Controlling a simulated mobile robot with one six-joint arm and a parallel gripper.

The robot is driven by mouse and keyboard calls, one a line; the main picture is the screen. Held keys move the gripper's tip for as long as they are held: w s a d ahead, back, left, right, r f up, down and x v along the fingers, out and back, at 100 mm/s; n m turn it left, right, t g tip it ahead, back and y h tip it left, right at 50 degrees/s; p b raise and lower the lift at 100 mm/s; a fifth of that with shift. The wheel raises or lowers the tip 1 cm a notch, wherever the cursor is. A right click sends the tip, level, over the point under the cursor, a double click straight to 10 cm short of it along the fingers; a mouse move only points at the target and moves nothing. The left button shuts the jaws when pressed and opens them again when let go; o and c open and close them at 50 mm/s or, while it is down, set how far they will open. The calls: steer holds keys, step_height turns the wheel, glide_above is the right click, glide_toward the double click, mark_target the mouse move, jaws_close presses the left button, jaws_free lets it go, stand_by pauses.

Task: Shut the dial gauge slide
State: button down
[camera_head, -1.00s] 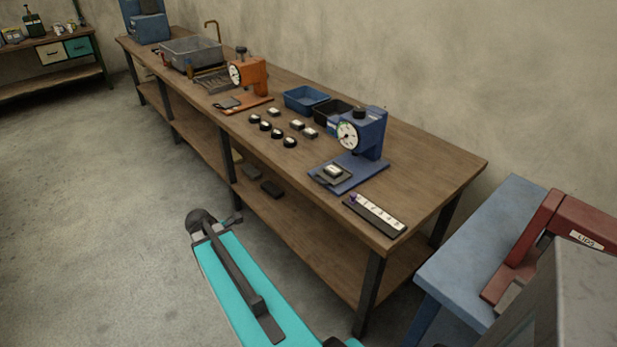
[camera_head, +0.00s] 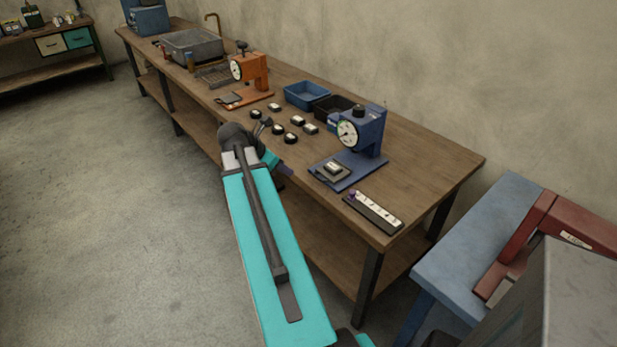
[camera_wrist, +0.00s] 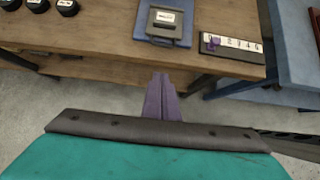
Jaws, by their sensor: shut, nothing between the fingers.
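The blue dial gauge (camera_head: 362,132) stands near the right end of the bench, with a round white dial on its front. A grey slide (camera_head: 332,172) lies at the front of its blue base, out from under the gauge body, with a small pale-labelled block on it. The slide also shows at the top of the wrist view (camera_wrist: 165,22). An orange dial gauge (camera_head: 252,72) with its own dark slide (camera_head: 230,99) stands further left. My gripper (camera_wrist: 160,78) has purple fingers, shut and empty, in front of the bench edge and apart from the slide.
A numbered strip (camera_head: 373,212) lies right of the blue base, near the front edge. Several small labelled pieces (camera_head: 298,121) lie left of the gauge. A blue bin (camera_head: 307,95) and a black bin (camera_head: 334,107) stand behind. A blue table (camera_head: 475,250) is at the right.

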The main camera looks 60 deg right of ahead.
steer(key=shift+f, duration=0.1)
steer(key=d+r+p+x, duration=0.1)
steer(key=d+p+x, duration=0.1)
steer(key=x, duration=1.1)
steer(key=shift+s+r+p, duration=0.35)
steer(key=shift+s+p, duration=0.05)
steer(key=shift+p, duration=0.35)
steer(key=shift+w, duration=0.15)
